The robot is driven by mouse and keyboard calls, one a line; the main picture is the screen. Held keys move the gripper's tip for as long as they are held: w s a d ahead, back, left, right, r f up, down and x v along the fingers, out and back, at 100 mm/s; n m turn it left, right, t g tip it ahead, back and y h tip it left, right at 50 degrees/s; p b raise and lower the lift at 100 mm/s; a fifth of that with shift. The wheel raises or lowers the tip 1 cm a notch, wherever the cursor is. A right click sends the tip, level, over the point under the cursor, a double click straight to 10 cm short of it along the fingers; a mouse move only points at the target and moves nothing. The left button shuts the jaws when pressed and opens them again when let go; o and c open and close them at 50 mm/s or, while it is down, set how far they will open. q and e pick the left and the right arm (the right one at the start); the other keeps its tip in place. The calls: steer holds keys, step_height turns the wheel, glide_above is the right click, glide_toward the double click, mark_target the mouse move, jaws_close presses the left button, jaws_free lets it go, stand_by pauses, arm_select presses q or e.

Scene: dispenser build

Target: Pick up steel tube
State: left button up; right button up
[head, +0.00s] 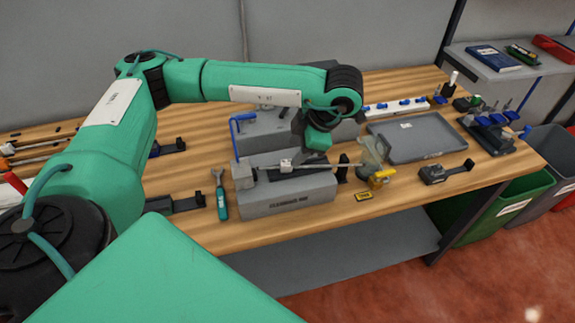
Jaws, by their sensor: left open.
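My left arm reaches in from the left, and its gripper (314,146) hangs above the grey block with a dark top (289,199) at mid-bench. The fingertips are small and partly hidden, with nothing clearly between them. A thin metallic tube or rod (345,165) lies level along the top of this block, below the gripper; its middle is partly hidden by fittings. I cannot tell for sure whether it is the steel tube. Other long thin rods (38,157) lie at the bench's far left, partly behind my arm. My right gripper is not in view.
A green-handled tool (220,199) lies left of the block. A clear-topped yellow item (379,180) stands right of it. A grey tray (416,141), a rack of blue-handled tools (489,134) and a dark fixture (446,172) are farther right. Bins (505,209) stand beyond the bench edge.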

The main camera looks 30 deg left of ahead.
mark_target(287, 163)
arm_select(q)
steer(key=shift+a+f, duration=0.15)
steer(key=shift+f, duration=0.4)
steer(key=shift+a+f, duration=0.2)
steer(key=shift+f, duration=0.25)
steer(key=shift+p+x, duration=0.4)
steer(key=shift+x, duration=1.8)
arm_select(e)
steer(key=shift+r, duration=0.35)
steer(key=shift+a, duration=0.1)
arm_select(q)
steer(key=shift+c, duration=0.3)
jaws_close()
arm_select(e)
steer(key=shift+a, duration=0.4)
